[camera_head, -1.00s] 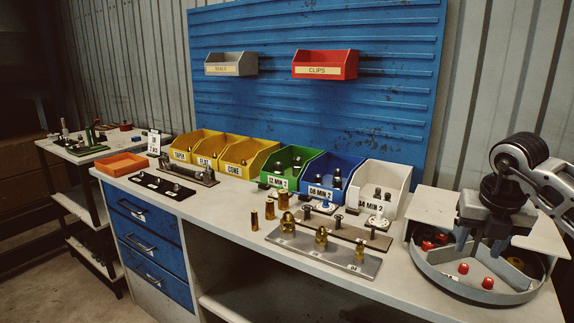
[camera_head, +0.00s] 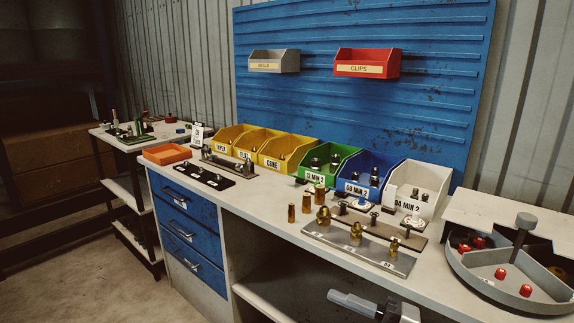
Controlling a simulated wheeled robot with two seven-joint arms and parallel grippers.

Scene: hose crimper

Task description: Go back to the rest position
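Part of a gripper, seemingly my right one (camera_head: 352,303), shows at the bottom edge, in front of the bench and below its top. A grey finger points left from a dark and white body; the rest is cut off by the frame. I cannot tell whether it is open or shut, and I see nothing held in it. My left gripper is not in view. The round divided tray (camera_head: 478,283) at the right of the bench holds red caps (camera_head: 501,273), with no gripper over it.
The bench top (camera_head: 270,207) bears a metal plate with brass fittings (camera_head: 360,254), yellow bins (camera_head: 268,165), a green bin (camera_head: 340,160), a blue bin (camera_head: 385,170), a white bin (camera_head: 433,179) and an orange tray (camera_head: 167,155). Floor shows at the lower left.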

